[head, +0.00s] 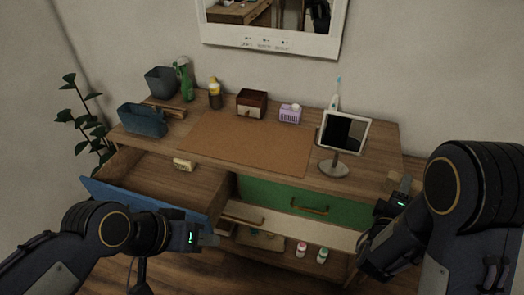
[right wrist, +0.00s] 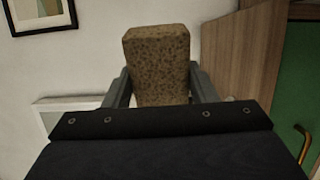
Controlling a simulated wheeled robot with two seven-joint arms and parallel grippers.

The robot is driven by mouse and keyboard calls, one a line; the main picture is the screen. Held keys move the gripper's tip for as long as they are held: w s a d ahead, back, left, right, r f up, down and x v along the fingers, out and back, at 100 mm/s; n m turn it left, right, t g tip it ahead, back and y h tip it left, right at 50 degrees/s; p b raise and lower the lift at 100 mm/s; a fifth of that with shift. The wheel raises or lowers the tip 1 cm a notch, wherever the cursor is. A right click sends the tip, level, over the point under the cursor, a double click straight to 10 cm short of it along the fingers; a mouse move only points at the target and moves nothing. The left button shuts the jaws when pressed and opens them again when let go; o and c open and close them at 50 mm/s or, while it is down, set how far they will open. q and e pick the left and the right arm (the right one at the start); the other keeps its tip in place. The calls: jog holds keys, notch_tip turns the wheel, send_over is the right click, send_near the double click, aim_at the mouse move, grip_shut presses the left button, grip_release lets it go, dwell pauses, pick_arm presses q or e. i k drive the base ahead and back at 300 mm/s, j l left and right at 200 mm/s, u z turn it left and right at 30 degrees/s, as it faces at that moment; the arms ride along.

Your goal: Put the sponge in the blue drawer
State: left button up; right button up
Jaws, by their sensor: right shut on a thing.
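The brown speckled sponge (right wrist: 158,62) stands upright between the fingers of my right gripper (right wrist: 160,88), which is shut on it. In the head view my right gripper (head: 398,192) is at the right end of the dresser, with the sponge small and partly hidden there. The blue drawer (head: 135,200) is pulled open at the left, and its wooden inside is visible from above. My left gripper (head: 208,239) is beside the right end of the blue front; whether its fingers are open or touch the drawer is unclear.
A green drawer (head: 345,213) with a brass handle is right of the open one, above a pale drawer front (head: 285,229). Bottles, boxes, bins and a tablet on a stand (head: 343,132) occupy the dresser top around a brown mat (head: 245,143). A small yellowish object (head: 183,164) is at the open drawer's back.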

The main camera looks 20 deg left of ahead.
aim_at(187, 201)
jog(key=j+u, duration=0.1)
jog(key=j, duration=0.55)
jog(key=j+u, duration=0.1)
jog(key=j, duration=0.55)
jog(key=i+j+u, duration=0.1)
jog(key=j, duration=0.55)
jog(key=i+j, duration=0.15)
jog(key=j, duration=0.5)
jog(key=k+u, duration=0.05)
